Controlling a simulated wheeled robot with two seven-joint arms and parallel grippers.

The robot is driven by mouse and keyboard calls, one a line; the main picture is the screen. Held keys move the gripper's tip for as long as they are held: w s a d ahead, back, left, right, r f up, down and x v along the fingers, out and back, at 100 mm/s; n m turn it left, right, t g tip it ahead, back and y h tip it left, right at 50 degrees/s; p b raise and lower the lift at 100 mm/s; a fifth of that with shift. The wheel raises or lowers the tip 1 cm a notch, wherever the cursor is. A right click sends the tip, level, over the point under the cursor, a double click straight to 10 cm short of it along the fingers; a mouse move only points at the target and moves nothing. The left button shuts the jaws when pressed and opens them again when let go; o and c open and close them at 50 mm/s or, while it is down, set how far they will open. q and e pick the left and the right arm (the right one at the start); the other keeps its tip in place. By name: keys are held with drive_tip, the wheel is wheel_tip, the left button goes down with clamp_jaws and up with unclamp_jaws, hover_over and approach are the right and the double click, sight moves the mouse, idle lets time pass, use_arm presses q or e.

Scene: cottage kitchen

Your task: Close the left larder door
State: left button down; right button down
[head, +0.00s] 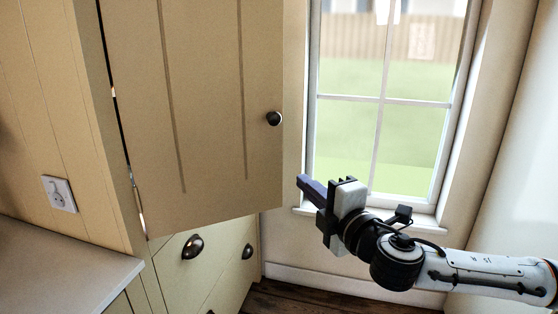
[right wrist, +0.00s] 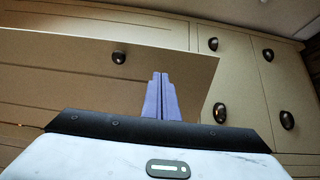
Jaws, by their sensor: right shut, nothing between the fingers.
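The left larder door (head: 215,95) is a cream panelled door with a dark round knob (head: 274,118). It stands open, swung out from the cupboard, with its hinge side at the left in the head view. In the right wrist view the door (right wrist: 60,75) and its knob (right wrist: 118,57) lie beyond the fingers. My right gripper (head: 303,183) is shut and empty, just to the right of the door's free edge and below the knob. In the right wrist view its purple fingers (right wrist: 161,95) are together and overlap the door panel; contact cannot be told. My left gripper is not in view.
Drawers with dark cup handles (head: 193,247) sit below the door. A window (head: 385,110) with a white sill is behind my right gripper. A pale wall (head: 510,160) bounds the right side.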

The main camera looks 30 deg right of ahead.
drive_tip(key=w, duration=0.1)
drive_tip(key=p, duration=0.3)
approach(274, 156)
drive_tip(key=w, duration=0.4)
drive_tip(key=shift+w+d+r, duration=0.15)
drive_tip(key=shift+w+d, duration=0.1)
drive_tip(key=shift+w, duration=0.15)
drive_tip(key=shift+w+d, duration=0.15)
drive_tip(key=shift+w, duration=0.65)
drive_tip(key=shift+d, duration=0.1)
